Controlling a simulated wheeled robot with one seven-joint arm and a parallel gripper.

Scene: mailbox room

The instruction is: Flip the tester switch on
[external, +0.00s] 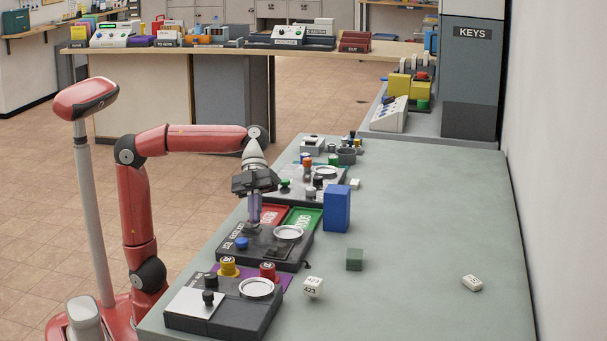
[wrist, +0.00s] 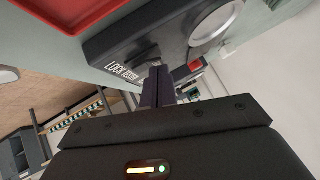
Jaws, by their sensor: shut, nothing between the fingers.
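The lock tester (external: 272,252) is a dark box on the bench, with a pale round ring (external: 288,232) and a blue knob (external: 241,243) on top. In the wrist view its "LOCK TESTER" label (wrist: 122,72) shows on the dark panel, with the ring (wrist: 214,22) to the right. My gripper (external: 253,222) points down at the tester's top, its fingers shut together and empty. In the wrist view my fingertips (wrist: 158,72) are close to a small grey part (wrist: 148,54) beside the label. It may be the switch; the fingers partly hide it, and its position and any contact are unclear.
Red (external: 271,214) and green (external: 304,218) trays lie just behind the tester. A blue block (external: 337,208) stands to the right. Another dark device (external: 232,314) with a ring is in front, with yellow (external: 228,267) and red (external: 268,271) pieces behind it. The bench's right side is mostly clear.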

